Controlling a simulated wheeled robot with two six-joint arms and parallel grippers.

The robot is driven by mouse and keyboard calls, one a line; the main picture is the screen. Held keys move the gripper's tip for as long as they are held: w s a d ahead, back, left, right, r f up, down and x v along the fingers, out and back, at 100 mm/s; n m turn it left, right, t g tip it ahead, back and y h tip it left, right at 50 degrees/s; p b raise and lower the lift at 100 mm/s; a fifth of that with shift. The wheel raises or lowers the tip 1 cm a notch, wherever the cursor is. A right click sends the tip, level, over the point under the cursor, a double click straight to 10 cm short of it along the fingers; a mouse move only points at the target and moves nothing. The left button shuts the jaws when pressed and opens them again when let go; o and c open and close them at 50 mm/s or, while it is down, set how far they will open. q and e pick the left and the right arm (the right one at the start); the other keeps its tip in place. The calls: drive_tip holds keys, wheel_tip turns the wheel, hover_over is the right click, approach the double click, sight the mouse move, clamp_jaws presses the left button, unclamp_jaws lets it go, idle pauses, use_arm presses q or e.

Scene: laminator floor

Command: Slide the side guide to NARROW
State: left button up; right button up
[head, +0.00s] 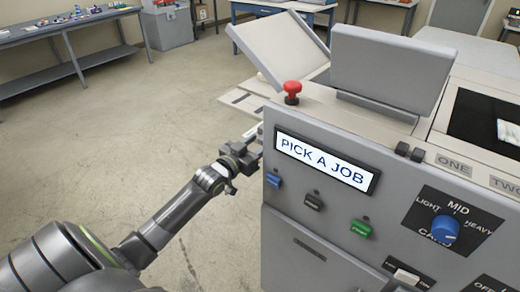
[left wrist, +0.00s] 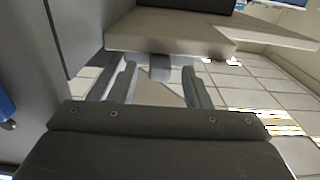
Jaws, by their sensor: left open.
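The grey laminator (head: 300,215) fills the right of the head view, with a display reading PICK A JOB (head: 322,162). A pale tray (head: 245,100) juts from its left side. In the left wrist view the pale tray (left wrist: 170,32) is ahead, with a small grey tab (left wrist: 160,68) below its edge. The tab may be the side guide's handle; I cannot tell for sure. My left gripper (head: 254,145) is beside the machine's left face, below the tray. Its fingers (left wrist: 160,88) are open, with the tab showing between and beyond them. No NARROW label is readable.
A red stop button (head: 292,92) stands on the machine's top corner. The front panel has blue, black and green buttons and a blue dial (head: 445,229). A workbench (head: 65,35) stands far left. The floor (head: 130,130) between is clear.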

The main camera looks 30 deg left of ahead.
use_arm(q)
drive_tip(key=shift+w, duration=0.7)
clamp_jaws()
